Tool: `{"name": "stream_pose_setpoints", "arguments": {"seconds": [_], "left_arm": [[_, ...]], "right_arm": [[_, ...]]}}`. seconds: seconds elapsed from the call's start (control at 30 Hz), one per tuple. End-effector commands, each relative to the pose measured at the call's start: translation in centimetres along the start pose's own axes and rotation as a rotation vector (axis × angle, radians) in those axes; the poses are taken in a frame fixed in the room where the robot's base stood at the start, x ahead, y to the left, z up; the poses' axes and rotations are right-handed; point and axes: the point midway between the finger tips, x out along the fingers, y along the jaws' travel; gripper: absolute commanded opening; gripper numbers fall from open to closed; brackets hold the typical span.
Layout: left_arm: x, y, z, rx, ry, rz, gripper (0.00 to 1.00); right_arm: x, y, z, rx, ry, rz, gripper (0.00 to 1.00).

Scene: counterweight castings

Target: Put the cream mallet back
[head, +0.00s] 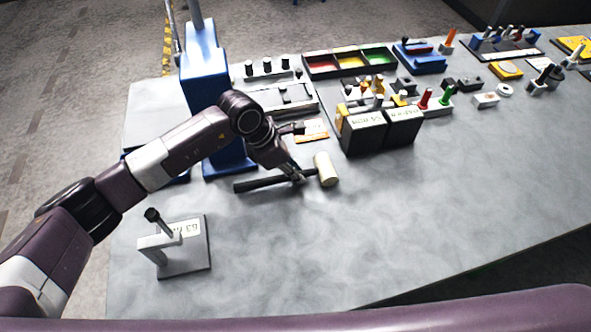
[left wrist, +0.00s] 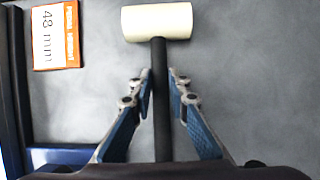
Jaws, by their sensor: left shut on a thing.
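The cream mallet (head: 325,169) has a cream cylindrical head and a long dark handle. It lies across or just above the grey table; I cannot tell whether it touches. My left gripper (head: 300,178) is shut on the handle, a little behind the head. In the left wrist view, the mallet head (left wrist: 157,21) is at the top and the handle runs down between the fingers of my left gripper (left wrist: 160,95). My right gripper is not in view.
An orange-edged card (head: 312,130) reading 48 mm, also in the left wrist view (left wrist: 56,35), lies behind the gripper. A blue press (head: 207,80) stands left, dark boxes (head: 362,133) right. A grey stand (head: 180,247) is front left. The front middle table is clear.

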Motion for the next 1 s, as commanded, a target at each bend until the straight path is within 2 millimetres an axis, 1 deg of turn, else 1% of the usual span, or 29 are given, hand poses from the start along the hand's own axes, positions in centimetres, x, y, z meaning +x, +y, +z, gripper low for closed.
{"name": "stream_pose_setpoints", "arguments": {"seconds": [0.03, 0.17, 0.43, 0.57, 0.67, 0.8, 1.0], "left_arm": [[0.1, -0.1, -0.1, 0.0, 0.003, -0.002, 0.19], [0.1, -0.1, -0.1, 0.0, 0.003, -0.002, 0.33], [0.0, 0.0, -0.1, 0.0, 0.002, -0.001, 0.33], [-0.8, 0.1, -0.1, 0.0, 0.001, 0.001, 0.33], [-2.3, 0.1, -0.2, 0.002, 0.001, 0.003, 0.33], [-5.2, 0.1, -0.2, 0.002, 0.001, 0.005, 0.33], [-9.3, 0.1, -0.2, 0.002, 0.001, 0.003, 0.33]], "right_arm": [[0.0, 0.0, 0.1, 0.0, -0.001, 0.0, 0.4], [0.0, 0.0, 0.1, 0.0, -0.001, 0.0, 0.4], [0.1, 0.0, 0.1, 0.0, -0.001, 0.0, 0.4], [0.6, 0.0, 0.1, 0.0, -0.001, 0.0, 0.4], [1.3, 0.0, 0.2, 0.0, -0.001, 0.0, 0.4], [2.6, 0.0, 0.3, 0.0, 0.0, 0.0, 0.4], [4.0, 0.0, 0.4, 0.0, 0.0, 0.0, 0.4]]}}
